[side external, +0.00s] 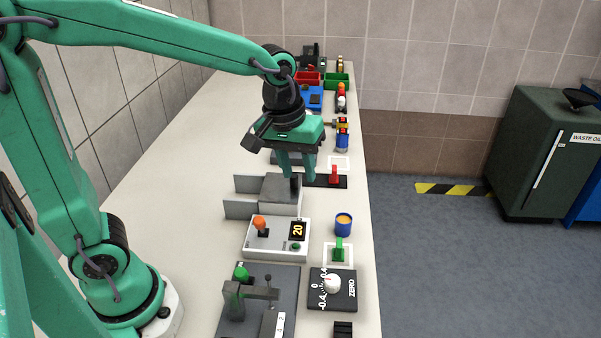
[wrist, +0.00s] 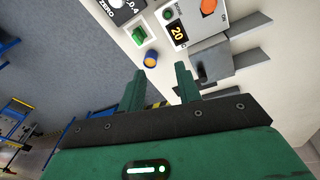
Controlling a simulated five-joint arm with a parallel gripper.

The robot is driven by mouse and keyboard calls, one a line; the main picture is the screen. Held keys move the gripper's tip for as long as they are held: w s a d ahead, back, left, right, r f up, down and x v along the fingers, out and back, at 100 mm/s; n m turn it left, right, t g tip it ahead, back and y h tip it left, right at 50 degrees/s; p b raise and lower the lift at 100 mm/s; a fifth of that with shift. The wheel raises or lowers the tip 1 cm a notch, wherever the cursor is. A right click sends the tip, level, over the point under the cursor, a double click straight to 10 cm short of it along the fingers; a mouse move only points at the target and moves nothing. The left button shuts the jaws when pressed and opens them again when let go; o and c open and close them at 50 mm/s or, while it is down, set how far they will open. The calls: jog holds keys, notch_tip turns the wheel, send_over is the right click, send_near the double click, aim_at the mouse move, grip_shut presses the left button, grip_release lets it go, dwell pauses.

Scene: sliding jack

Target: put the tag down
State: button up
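No piece is clearly marked as the tag. A green upright piece (side external: 339,249) stands on a white-bordered square in front of the blue cup; it also shows in the wrist view (wrist: 140,35). A red upright piece (side external: 334,174) stands on a black plate, right of my gripper. My gripper (side external: 297,176) is open, its two green fingers apart with nothing seen between them. It hangs over the grey sliding block (side external: 276,196), close to the block's black post (side external: 294,187). In the wrist view the fingers (wrist: 160,88) are also apart, and the grey block (wrist: 207,58) lies beyond them.
A blue cup (side external: 344,224) with orange contents stands near the counter's right edge. A control box (side external: 265,247) reading 20 has an orange-topped lever. A black dial box (side external: 333,292) is nearer the camera. The left counter is clear.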

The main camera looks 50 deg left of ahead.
jog(key=s+a+r+m+t, duration=0.1)
jog(key=s+a+m, duration=0.1)
jog(key=s, duration=0.4)
jog(key=s+a+r+m+t, duration=0.2)
jog(key=s+a+m, duration=0.1)
jog(key=s, duration=0.4)
jog(key=shift+a, duration=0.6)
dwell(0.4)
